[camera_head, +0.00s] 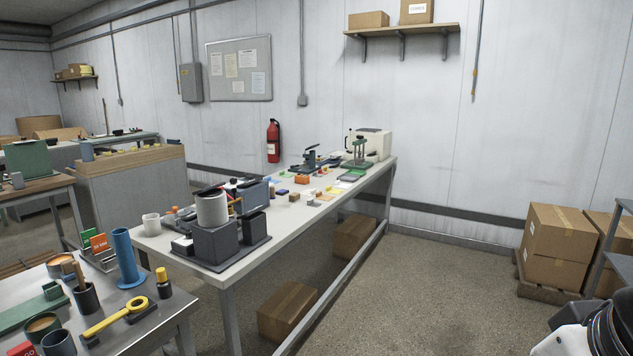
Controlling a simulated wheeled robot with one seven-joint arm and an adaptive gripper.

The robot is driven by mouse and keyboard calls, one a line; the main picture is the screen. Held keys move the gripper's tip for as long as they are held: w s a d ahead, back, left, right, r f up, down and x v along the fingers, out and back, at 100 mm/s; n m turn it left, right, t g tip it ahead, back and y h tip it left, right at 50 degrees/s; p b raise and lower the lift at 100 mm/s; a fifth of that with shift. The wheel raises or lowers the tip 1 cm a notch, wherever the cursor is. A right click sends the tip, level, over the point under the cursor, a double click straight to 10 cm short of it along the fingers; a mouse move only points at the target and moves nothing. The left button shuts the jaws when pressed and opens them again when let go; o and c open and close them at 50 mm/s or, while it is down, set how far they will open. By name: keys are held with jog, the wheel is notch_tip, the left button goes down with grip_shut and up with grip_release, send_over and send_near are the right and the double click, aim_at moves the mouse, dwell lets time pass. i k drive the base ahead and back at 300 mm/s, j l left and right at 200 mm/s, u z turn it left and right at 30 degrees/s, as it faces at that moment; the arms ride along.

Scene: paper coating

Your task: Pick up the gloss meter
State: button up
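I cannot tell which of the things in view is the gloss meter. A long white table (285,232) runs toward the back wall and bears several small instruments and coloured blocks, too small to tell apart. On its near end stands a dark grey device (216,243) with a light grey cylinder (211,208) on top. A small white-topped box (183,246) is left of it. A cream machine (375,144) stands at the far end. Part of my arm shows at the bottom right corner; my gripper is not in view.
A nearer table (150,322) at the lower left holds a blue cylinder (124,252), a yellow-handled tool (115,318) and cups. Cardboard boxes (558,241) stand on a pallet at right. Cartons (287,308) lie under the long table. The floor (440,300) right of it is clear.

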aim_at(302, 179)
jog(key=i+l+z, duration=0.1)
jog(key=i, duration=0.2)
jog(key=i+l+z, duration=0.15)
jog(key=i, duration=0.2)
jog(key=i+z, duration=0.1)
jog(key=i, duration=2.25)
jog(key=i+z, duration=0.15)
jog(key=i, duration=1.05)
jog(key=i+u, duration=0.25)
jog(key=i+l+u, duration=0.1)
jog(key=i+u, duration=0.2)
jog(key=i, duration=0.15)
jog(key=i+u, duration=0.15)
jog(key=u, duration=0.25)
jog(key=i+u, duration=0.2)
jog(key=u, duration=0.25)
jog(key=i+l+u, duration=0.1)
jog(key=u, duration=0.3)
jog(key=i+l+u, duration=0.15)
jog(key=u, duration=0.3)
jog(key=i+l+u, duration=0.2)
jog(key=u, duration=0.2)
jog(key=i, duration=0.15)
